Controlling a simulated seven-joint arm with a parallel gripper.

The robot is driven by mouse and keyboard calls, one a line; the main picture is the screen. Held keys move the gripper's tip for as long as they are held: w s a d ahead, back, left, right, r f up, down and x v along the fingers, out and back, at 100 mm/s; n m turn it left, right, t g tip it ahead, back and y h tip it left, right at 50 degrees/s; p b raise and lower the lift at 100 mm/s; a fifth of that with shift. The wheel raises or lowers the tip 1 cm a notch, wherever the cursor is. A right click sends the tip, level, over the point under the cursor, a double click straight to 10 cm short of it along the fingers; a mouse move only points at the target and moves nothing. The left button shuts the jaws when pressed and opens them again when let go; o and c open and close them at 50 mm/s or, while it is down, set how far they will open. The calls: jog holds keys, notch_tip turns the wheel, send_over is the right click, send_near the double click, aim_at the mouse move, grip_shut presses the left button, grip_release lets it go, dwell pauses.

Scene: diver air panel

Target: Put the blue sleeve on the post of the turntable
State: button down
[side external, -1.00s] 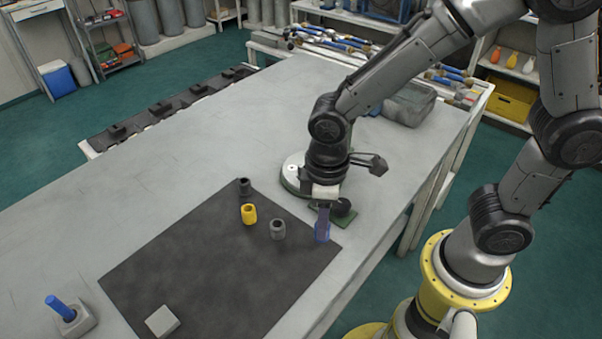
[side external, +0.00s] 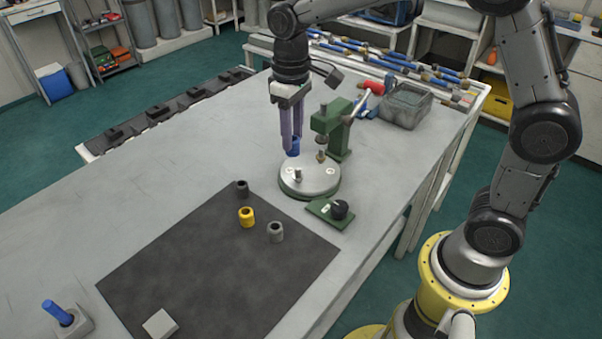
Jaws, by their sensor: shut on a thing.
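The blue sleeve (side external: 294,148) is between the fingertips of my gripper (side external: 291,150), which is shut on it, fingers pointing down. The fingers partly hide the sleeve. The turntable (side external: 316,183) is a round pale metal disc on a green base. A short metal post (side external: 298,175) stands on its near-left part. In the picture the sleeve is up and slightly left of this post, near the disc's back edge. The sleeve appears apart from the post, but its exact height is hard to tell.
A green press (side external: 334,125) with a red-tipped lever stands behind the turntable, close right of my gripper. Dark, yellow (side external: 247,217) and grey sleeves stand on the dark mat (side external: 190,255). A block with a blue rod (side external: 58,313) is at left.

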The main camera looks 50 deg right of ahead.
jog(key=d, duration=0.2)
send_over(298, 168)
jog(key=shift+m, duration=0.4)
jog(key=shift+f, duration=3.1)
jog(key=shift+f, duration=1.45)
jog(key=shift+c, duration=2.2)
grip_release()
jog(key=o, duration=0.4)
